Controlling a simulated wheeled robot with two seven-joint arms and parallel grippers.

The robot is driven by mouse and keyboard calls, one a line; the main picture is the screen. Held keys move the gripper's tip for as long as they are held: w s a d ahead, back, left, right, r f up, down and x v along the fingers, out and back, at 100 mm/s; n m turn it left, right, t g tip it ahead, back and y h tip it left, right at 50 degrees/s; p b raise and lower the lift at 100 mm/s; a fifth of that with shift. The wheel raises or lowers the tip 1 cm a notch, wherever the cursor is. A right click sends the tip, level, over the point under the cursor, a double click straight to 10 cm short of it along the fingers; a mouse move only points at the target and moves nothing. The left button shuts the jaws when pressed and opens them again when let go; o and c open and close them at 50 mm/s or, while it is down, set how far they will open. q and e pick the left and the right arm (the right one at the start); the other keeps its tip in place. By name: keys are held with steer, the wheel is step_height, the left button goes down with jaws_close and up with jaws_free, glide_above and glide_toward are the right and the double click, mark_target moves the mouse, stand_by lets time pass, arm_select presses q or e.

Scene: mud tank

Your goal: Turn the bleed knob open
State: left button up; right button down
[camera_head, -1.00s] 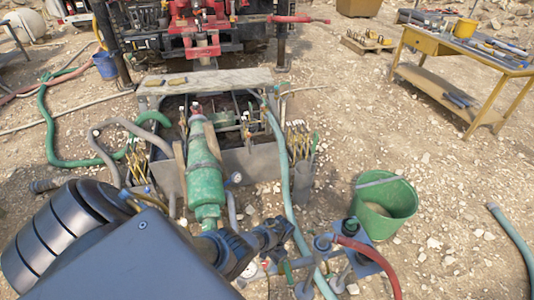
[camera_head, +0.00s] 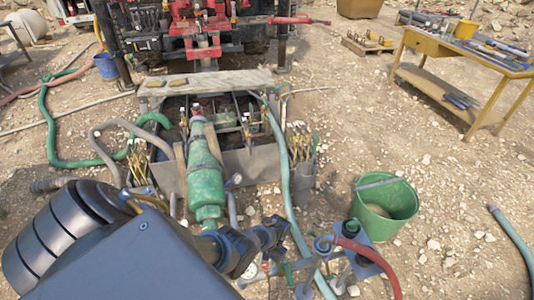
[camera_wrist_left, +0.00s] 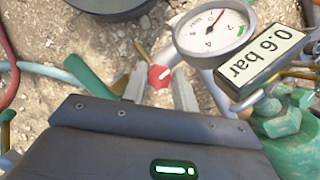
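The red bleed knob (camera_wrist_left: 159,76) shows in the left wrist view, between the two pale fingertips of my left gripper (camera_wrist_left: 160,88). The fingers stand apart by about the knob's width. I cannot tell whether they touch or clamp it. Right of the knob is a round gauge (camera_wrist_left: 213,32), with a display (camera_wrist_left: 262,62) reading 0.6 bar beside it. In the head view, the dark body of my left gripper (camera_head: 266,244) is low at the centre, just right of the green cylinder's (camera_head: 206,188) lower end. Its fingertips are not clear there. My right gripper is not in view.
A red hose (camera_head: 368,254) and a green bucket (camera_head: 404,207) are to the right of my left gripper. A pale green hose (camera_head: 284,180) runs close past it. The mud tank (camera_head: 250,163) stands behind. A yellow workbench (camera_head: 424,45) is at far right, with open stony ground before it.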

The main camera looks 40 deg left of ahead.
arm_select(q)
steer(key=shift+o, duration=0.9)
steer(key=shift+s+d+f, duration=0.1)
steer(key=shift+s, duration=0.15)
steer(key=shift+w, duration=0.1)
steer(key=shift+w+r, duration=0.15)
steer(key=shift+r, duration=0.2)
steer(key=p+v, duration=0.3)
steer(key=v, duration=0.7)
